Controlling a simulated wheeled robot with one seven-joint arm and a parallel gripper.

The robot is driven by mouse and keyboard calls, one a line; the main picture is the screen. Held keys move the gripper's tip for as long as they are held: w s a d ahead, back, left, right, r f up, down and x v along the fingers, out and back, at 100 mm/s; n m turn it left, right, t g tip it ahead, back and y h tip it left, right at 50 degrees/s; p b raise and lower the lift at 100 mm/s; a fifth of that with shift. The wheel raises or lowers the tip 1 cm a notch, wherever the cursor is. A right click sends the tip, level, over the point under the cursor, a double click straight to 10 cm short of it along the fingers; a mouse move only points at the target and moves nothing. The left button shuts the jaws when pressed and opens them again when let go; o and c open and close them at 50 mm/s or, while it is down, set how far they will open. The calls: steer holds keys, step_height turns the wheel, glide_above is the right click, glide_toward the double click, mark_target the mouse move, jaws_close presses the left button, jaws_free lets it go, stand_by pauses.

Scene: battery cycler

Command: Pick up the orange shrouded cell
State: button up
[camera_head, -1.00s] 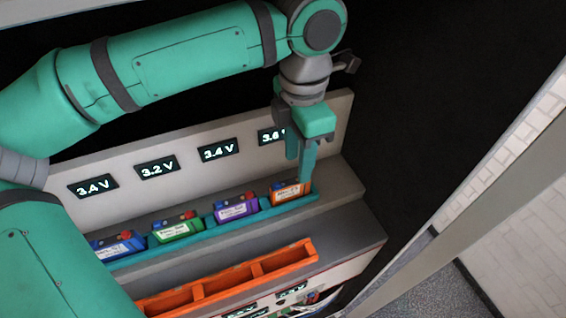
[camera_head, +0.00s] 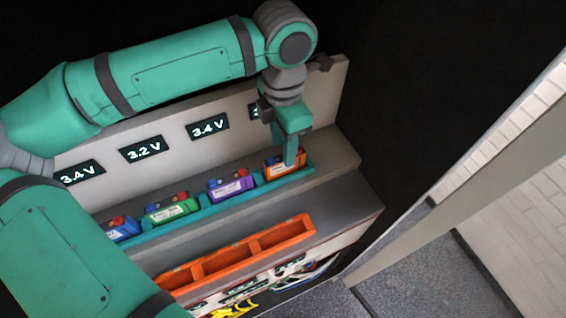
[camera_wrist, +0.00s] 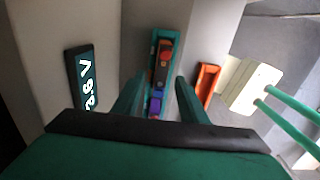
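The orange shrouded cell (camera_head: 276,164) sits at the right end of the teal rack (camera_head: 300,175), with a white label on its front. It also shows in the wrist view (camera_wrist: 161,76), with a red cap on top. The purple cell (camera_head: 230,186), green cell (camera_head: 171,208) and blue cell (camera_head: 124,230) stand to the left.
An orange tray with dividers (camera_head: 268,241) lies in front of the rack on a lower ledge. Voltage displays (camera_head: 143,149) line the panel behind the cells. Cables (camera_head: 235,312) hang below the ledge. Grey floor (camera_head: 420,275) lies to the right.

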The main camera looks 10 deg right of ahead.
steer(key=shift+s+d+f, duration=0.1)
steer(key=shift+d+f, duration=0.05)
steer(key=shift+f, duration=0.45)
steer(key=shift+s+d+f, duration=0.1)
steer(key=shift+f, duration=0.5)
jaws_close()
steer(key=shift+w, duration=0.1)
steer(key=shift+w, duration=0.1)
